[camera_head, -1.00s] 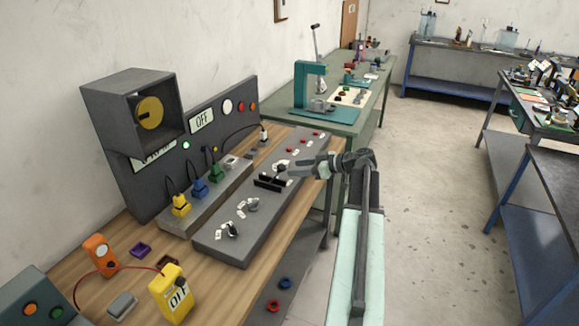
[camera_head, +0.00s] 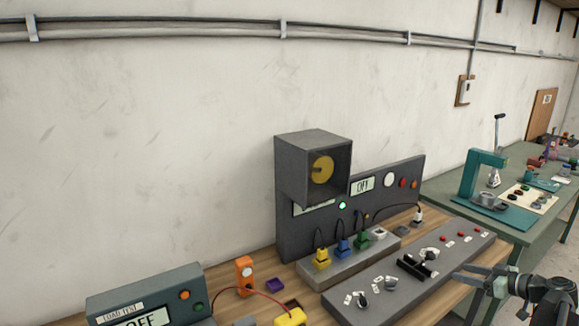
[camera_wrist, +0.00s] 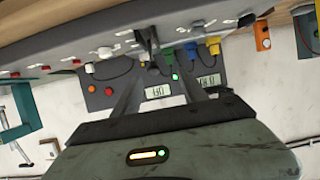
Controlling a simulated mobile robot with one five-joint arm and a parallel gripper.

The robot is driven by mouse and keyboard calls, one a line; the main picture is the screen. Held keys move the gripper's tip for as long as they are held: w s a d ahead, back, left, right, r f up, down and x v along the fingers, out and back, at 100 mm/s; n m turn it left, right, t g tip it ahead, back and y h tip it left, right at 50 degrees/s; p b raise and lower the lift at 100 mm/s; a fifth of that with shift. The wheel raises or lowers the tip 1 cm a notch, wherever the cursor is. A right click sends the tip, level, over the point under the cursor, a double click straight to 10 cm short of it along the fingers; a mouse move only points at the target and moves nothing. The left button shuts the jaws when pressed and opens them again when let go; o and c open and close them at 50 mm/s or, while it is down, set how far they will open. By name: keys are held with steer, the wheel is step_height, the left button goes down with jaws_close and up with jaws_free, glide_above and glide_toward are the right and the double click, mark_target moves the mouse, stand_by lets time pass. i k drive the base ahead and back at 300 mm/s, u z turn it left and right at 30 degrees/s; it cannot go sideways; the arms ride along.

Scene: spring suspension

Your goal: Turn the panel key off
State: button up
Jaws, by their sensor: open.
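The grey sloped control panel (camera_head: 400,290) lies along the bench front in the head view. I cannot tell which is the panel key. A black lever block (camera_head: 416,267) sits mid-panel. My gripper (camera_head: 457,277) is open and empty beside the panel's right edge, apart from the controls. In the upside-down wrist view, its two fingers (camera_wrist: 155,85) frame the black lever (camera_wrist: 149,45) beyond them.
Red buttons (camera_head: 460,232) line the panel's far end. Behind it stand a plug strip (camera_head: 330,270) with yellow, blue and green plugs, and an upright grey board (camera_head: 400,185) whose display reads OFF. A green bench (camera_head: 445,190) with a teal press (camera_head: 480,170) is at right.

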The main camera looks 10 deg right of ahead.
mark_target(363, 303)
steer(key=k, duration=0.85)
